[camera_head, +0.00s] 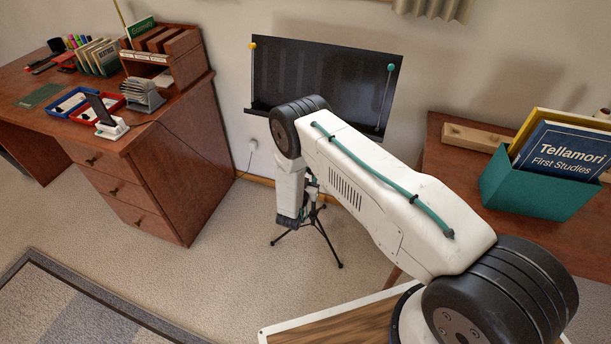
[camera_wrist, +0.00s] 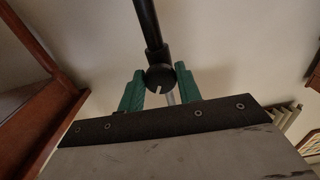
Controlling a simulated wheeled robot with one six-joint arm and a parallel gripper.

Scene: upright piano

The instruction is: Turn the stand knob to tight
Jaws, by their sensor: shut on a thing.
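The stand knob (camera_wrist: 160,77) is a round black knob with a white mark, at the joint of the stand's dark pole (camera_wrist: 147,22) in the wrist view. The mark points down in the picture. My gripper (camera_wrist: 158,86) has its two green fingers on either side of the knob, shut on it. In the head view the music stand shows a black desk plate (camera_head: 325,75) against the wall and tripod legs (camera_head: 325,238) on the carpet. My arm hides the middle of the stand, the knob and my fingertips there.
A wooden desk (camera_head: 150,185) with trays and books stands at the left. A piano-coloured wooden surface (camera_head: 455,210) at the right holds a teal box (camera_head: 540,190) of books. A rug (camera_head: 70,305) is at the lower left.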

